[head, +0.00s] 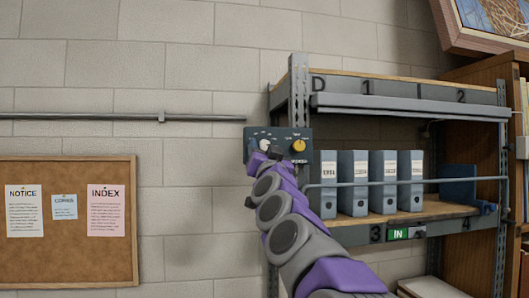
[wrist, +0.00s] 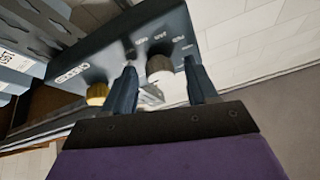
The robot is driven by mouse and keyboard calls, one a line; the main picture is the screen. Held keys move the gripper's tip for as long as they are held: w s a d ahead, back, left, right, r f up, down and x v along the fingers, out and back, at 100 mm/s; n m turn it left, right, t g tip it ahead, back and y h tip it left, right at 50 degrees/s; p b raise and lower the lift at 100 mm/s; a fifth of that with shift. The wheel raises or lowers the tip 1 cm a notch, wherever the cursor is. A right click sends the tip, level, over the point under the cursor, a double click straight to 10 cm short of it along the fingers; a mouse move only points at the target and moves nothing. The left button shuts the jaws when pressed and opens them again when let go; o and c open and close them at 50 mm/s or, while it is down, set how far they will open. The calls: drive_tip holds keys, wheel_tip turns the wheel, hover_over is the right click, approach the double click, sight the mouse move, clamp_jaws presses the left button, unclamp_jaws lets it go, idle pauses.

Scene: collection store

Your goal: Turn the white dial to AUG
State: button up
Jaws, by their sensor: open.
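The white dial (head: 265,145) is on the left part of a dark blue-grey control box (head: 279,133), partly covered by my gripper (head: 260,156) in the head view. In the wrist view the white dial (wrist: 159,66) shows between the two fingers of my open gripper (wrist: 160,70), with a gap visible on each side. I cannot tell whether either finger touches it.
A yellow dial (head: 298,146) sits right of the white one; it also shows near the left finger in the wrist view (wrist: 97,93). A metal shelf (head: 440,230) with grey binders (head: 382,170) stands right. A cork board (head: 70,255) and a wall pipe (head: 90,116) are left.

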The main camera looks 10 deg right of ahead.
drive_tip(key=b+v, duration=0.4)
drive_tip(key=v, duration=1.3)
drive_tip(key=shift+f+b, duration=0.1)
drive_tip(key=shift+b, duration=0.2)
